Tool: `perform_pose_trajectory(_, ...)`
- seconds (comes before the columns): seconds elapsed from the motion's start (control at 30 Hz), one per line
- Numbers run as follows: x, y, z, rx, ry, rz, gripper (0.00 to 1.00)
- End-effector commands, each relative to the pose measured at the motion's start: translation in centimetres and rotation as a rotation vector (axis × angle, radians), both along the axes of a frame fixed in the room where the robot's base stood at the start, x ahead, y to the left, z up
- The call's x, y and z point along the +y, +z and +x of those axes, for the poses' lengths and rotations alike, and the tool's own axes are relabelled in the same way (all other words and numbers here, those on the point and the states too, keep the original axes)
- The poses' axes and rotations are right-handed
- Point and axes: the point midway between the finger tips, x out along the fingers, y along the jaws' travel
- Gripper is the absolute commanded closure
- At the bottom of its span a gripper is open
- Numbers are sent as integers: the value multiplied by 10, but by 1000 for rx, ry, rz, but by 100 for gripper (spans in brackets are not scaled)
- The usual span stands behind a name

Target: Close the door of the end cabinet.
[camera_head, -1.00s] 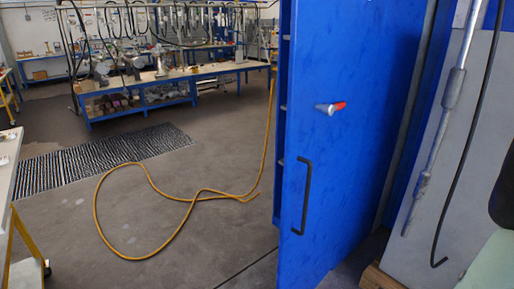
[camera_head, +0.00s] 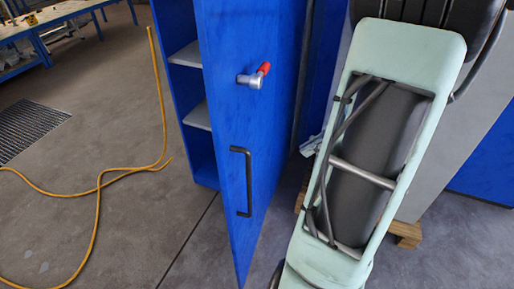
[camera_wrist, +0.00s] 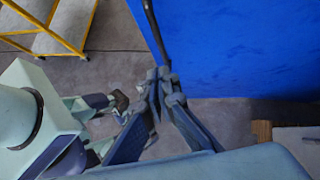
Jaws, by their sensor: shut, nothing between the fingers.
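The blue door (camera_head: 255,110) of the end cabinet stands open in the head view, with a black bar handle (camera_head: 241,182) and a red-tipped metal latch (camera_head: 254,77). Behind its left edge the blue cabinet interior with grey shelves (camera_head: 197,116) shows. In the wrist view the door (camera_wrist: 235,45) fills the upper right and its black handle (camera_wrist: 157,35) runs down toward my gripper (camera_wrist: 161,76). My gripper is shut and empty, its tips by the handle's lower end; I cannot tell whether they touch. My gripper does not show in the head view.
My pale green arm fills the right of the head view. A yellow hose (camera_head: 98,190) lies on the open floor at left. A wooden block (camera_head: 406,234) lies low behind my arm. A yellow frame (camera_wrist: 62,30) stands upper left in the wrist view.

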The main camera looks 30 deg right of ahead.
Motion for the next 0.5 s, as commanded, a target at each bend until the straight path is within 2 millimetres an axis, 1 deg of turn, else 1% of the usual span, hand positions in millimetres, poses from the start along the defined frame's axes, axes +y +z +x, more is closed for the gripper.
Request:
perform_pose_trajectory(0.07,3,0,3,-4,-7,16,100)
perform_pose_trajectory(0.17,9,-6,7,-5,-8,18,100)
perform_pose_trajectory(0.27,20,-17,13,-2,-4,19,100)
perform_pose_trajectory(0.5,50,-54,33,-1,-5,18,100)
